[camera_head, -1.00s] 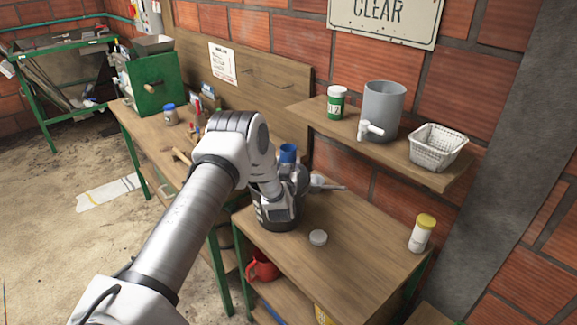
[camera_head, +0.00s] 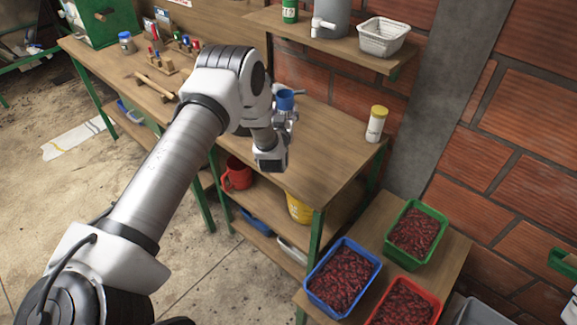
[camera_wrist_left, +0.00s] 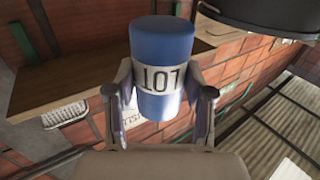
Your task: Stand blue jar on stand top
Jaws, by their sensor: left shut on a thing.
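The blue jar (camera_wrist_left: 162,55), with a white label band and dark lettering, is between the two fingers of my left gripper (camera_wrist_left: 160,100) in the left wrist view. The fingers are shut on its sides. In the head view the jar (camera_head: 286,100) shows as a small blue shape at my left gripper (camera_head: 284,116), partly hidden by the wrist. It appears over the wooden top (camera_head: 325,150) of a green-legged stand. I cannot tell its exact height above the wood. My right gripper is not in view.
A yellow-lidded white jar (camera_head: 376,124) stands at the top's right end. A wall shelf (camera_head: 345,48) above holds a white basket (camera_head: 384,37). Blue (camera_head: 342,277), green (camera_head: 416,235) and red (camera_head: 404,304) trays of red berries sit on a lower table. The wooden top's middle looks clear.

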